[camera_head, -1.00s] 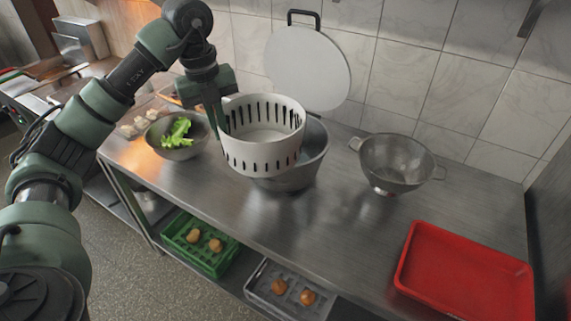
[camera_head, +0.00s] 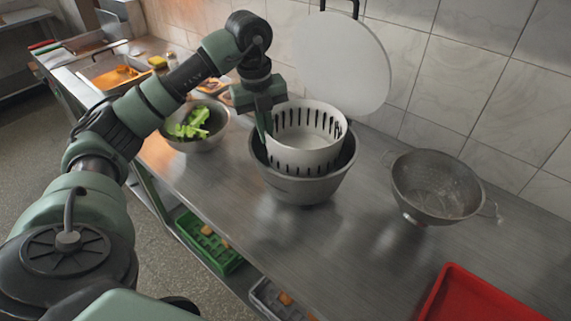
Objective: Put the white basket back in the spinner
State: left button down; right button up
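The white slotted basket (camera_head: 305,153) is upright, with its lower part inside the grey spinner bowl (camera_head: 305,188) on the steel counter. Its rim and upper slots stand above the bowl's rim. Whether its base touches the bowl's floor is hidden. My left gripper (camera_head: 267,128) comes down from above and is shut on the basket's left wall at the rim. My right gripper is not in view.
A bowl of lettuce (camera_head: 198,128) stands left of the spinner. A metal colander (camera_head: 435,185) stands to the right, and a red tray (camera_head: 470,298) at the lower right. A round white board (camera_head: 342,62) leans on the tiled wall behind. The counter in front is clear.

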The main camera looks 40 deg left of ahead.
pick_arm(q)
notch_tip(320, 180, down, 3)
jog(key=shift+r, duration=0.1)
notch_tip(320, 180, down, 5)
jog(key=shift+r+p, duration=0.15)
jog(key=shift+p, duration=0.55)
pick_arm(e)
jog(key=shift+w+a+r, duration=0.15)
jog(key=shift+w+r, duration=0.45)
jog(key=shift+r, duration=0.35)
pick_arm(q)
jog(key=c, duration=1.9)
grip_release()
jog(key=shift+c, duration=0.2)
jog(key=shift+r, duration=0.1)
